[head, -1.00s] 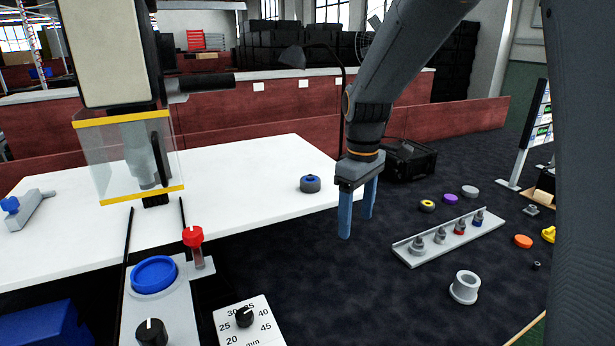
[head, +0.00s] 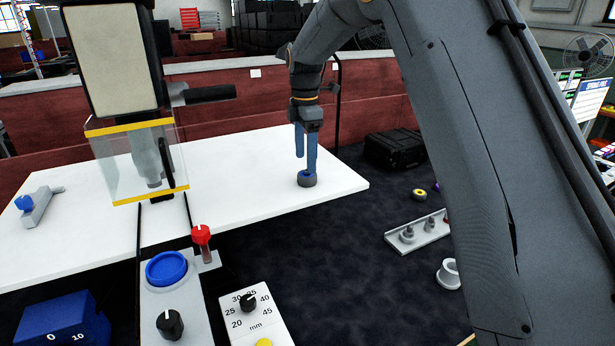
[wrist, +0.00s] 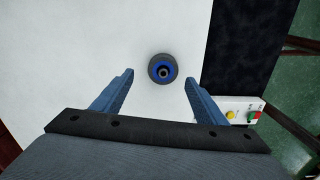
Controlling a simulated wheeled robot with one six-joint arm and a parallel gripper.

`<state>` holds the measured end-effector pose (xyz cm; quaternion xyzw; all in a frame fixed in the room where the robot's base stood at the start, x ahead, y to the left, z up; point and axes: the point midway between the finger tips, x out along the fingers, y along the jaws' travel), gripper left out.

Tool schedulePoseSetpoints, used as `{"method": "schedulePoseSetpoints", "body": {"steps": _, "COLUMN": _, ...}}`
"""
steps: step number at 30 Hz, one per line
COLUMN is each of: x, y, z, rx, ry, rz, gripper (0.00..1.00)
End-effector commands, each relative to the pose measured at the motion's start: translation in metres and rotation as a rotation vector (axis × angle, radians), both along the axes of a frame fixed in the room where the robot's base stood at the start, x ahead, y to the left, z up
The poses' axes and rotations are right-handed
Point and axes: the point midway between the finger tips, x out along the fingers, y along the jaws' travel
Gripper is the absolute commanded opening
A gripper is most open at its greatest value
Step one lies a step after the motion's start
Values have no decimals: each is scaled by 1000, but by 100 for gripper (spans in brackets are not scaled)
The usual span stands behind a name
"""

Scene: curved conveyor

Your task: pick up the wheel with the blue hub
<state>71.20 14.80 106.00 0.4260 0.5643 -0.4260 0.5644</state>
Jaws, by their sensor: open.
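The wheel with the blue hub (head: 307,180) is a small dark grey ring lying flat on the white table, near its right end. In the wrist view the wheel (wrist: 163,69) shows its blue hub around a dark centre. It lies ahead of the fingertips, roughly midway between them across the picture. My gripper (head: 305,165) is open and points down close to the wheel, its blue fingers overlapping the wheel's upper part in the head view. In the wrist view the gripper (wrist: 160,78) holds nothing, and white table shows between its fingers and the wheel.
The white table (head: 240,165) is bare around the wheel. Its right edge (wrist: 207,55) is close by. A clear-guarded machine (head: 135,165) stands at left, with a red knob (head: 201,234) in front. A tray with pegs (head: 418,232) lies on the dark surface at right.

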Motion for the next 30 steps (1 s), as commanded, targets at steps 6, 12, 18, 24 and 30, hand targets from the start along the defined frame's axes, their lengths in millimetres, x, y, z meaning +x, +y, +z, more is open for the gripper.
{"method": "schedulePoseSetpoints", "body": {"steps": 6, "x": -7, "y": 0, "z": -29, "rx": -1, "ry": 3, "rz": -1, "gripper": 66}}
{"method": "schedulePoseSetpoints", "body": {"steps": 12, "x": -6, "y": 0, "z": -41, "rx": 0, "ry": 0, "rz": -1, "gripper": 66}}
{"method": "schedulePoseSetpoints", "body": {"steps": 18, "x": -6, "y": 0, "z": -42, "rx": 0, "ry": 0, "rz": -1, "gripper": 63}}
{"method": "schedulePoseSetpoints", "body": {"steps": 24, "x": -6, "y": 0, "z": -42, "rx": 0, "ry": 0, "rz": -1, "gripper": 29}}
{"method": "schedulePoseSetpoints", "body": {"steps": 30, "x": -6, "y": 0, "z": -41, "rx": 0, "ry": 0, "rz": -1, "gripper": 21}}
